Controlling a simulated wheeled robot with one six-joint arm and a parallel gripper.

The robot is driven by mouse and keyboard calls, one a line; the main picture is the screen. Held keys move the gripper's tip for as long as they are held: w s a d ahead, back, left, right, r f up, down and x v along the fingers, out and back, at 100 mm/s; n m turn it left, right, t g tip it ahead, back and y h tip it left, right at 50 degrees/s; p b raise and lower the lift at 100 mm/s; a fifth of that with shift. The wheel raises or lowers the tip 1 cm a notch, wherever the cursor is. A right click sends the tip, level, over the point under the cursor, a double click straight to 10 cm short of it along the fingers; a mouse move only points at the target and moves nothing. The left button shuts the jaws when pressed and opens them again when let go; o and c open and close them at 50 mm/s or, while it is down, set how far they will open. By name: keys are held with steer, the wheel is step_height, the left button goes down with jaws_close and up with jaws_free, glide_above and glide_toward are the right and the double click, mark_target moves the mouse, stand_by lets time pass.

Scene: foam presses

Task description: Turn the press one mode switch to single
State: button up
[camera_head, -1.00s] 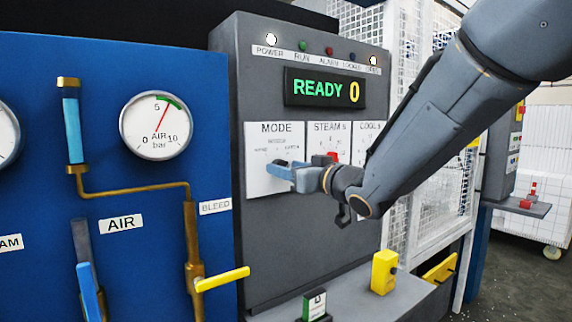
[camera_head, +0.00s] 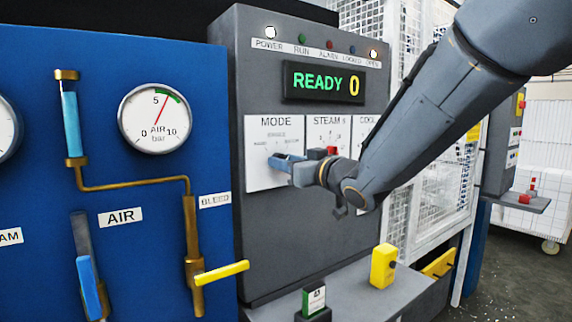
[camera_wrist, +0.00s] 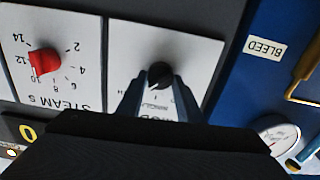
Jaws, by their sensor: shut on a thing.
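The mode switch (camera_wrist: 160,75) is a small black knob on a white panel labelled MODE (camera_head: 274,124). In the wrist view my gripper (camera_wrist: 160,88) has its two fingers on either side of the knob, shut on it. In the head view my gripper (camera_head: 283,163) is at the lower part of the MODE panel and hides the knob. The small position labels around the knob are partly covered and too blurred to read surely, so I cannot tell which position the knob points to.
The STEAM panel with its red knob (camera_wrist: 44,61) is beside the MODE panel. The display (camera_head: 324,84) reads READY 0. A blue panel with an air gauge (camera_head: 155,118) and a yellow bleed lever (camera_head: 222,272) stands left. A yellow box (camera_head: 384,266) sits on the ledge below.

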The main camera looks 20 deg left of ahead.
steer(key=shift+s+n+b, duration=0.1)
steer(key=shift+n+b, duration=4.1)
steer(key=shift+b, duration=0.35)
steer(key=o, duration=1)
steer(key=shift+o, duration=0.2)
steer(key=b+v, duration=0.1)
steer(key=v, duration=0.6)
steer(key=shift+s+d, duration=0.2)
steer(key=shift+s, duration=0.1)
